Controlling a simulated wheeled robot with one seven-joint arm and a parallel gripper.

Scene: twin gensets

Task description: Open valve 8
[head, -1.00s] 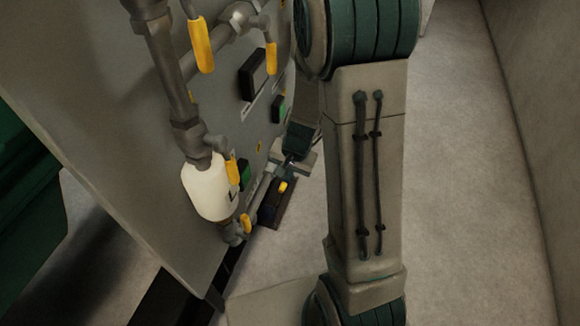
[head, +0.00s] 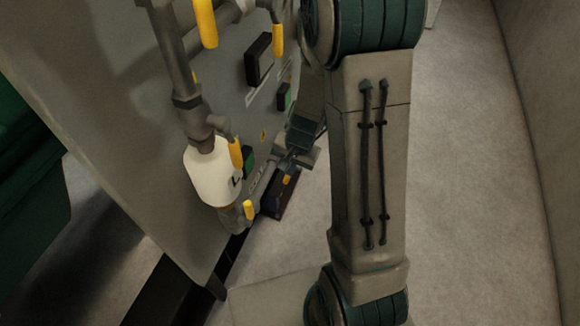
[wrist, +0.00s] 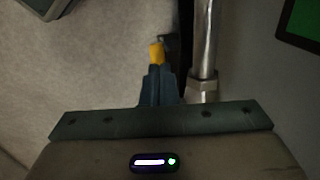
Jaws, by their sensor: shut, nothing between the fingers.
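My gripper (head: 285,167) is low beside the grey panel (head: 120,140), partly hidden by my own arm. In the wrist view its blue-grey fingers (wrist: 158,82) are shut with nothing between them. A yellow valve handle (wrist: 156,52) shows just beyond the fingertips, close to them or touching; I cannot tell which. It also shows in the head view (head: 287,180), just below the gripper. No valve number is legible, so I cannot tell which is valve 8.
A metal pipe (wrist: 204,40) runs right beside the fingers. Other yellow handles (head: 235,153) (head: 249,210) (head: 205,22) (head: 277,40) sit along pipes on the panel, around a white canister (head: 212,174). Open floor (head: 470,150) lies to the right.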

